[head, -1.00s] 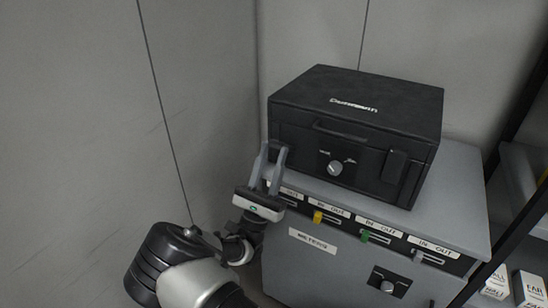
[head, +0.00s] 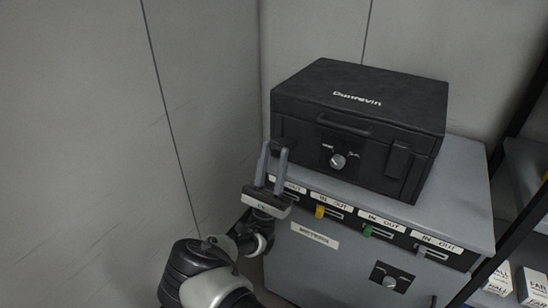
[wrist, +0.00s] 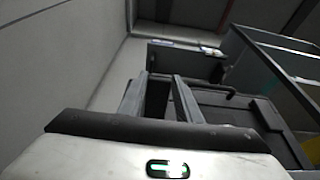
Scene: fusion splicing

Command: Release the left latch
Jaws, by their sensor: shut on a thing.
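A black lockbox (head: 355,105) with a closed lid stands on a grey cabinet. Its left latch (head: 284,145) is at the left end of the front face, mostly hidden by my fingers. The matching right latch (head: 399,159) lies flat against the front. My gripper (head: 275,152) is at the left latch from the front, its two fingers pointing up, shut on it with a gap between the fingers. In the wrist view my gripper (wrist: 160,78) has a dark part between its fingers; the latch's exact angle cannot be told.
A dial (head: 338,160) and a handle (head: 344,128) are on the box front. The grey cabinet (head: 465,190) has several labelled sliders below the box. A wall (head: 205,100) is close on the left, and shelves (head: 525,175) stand at the right.

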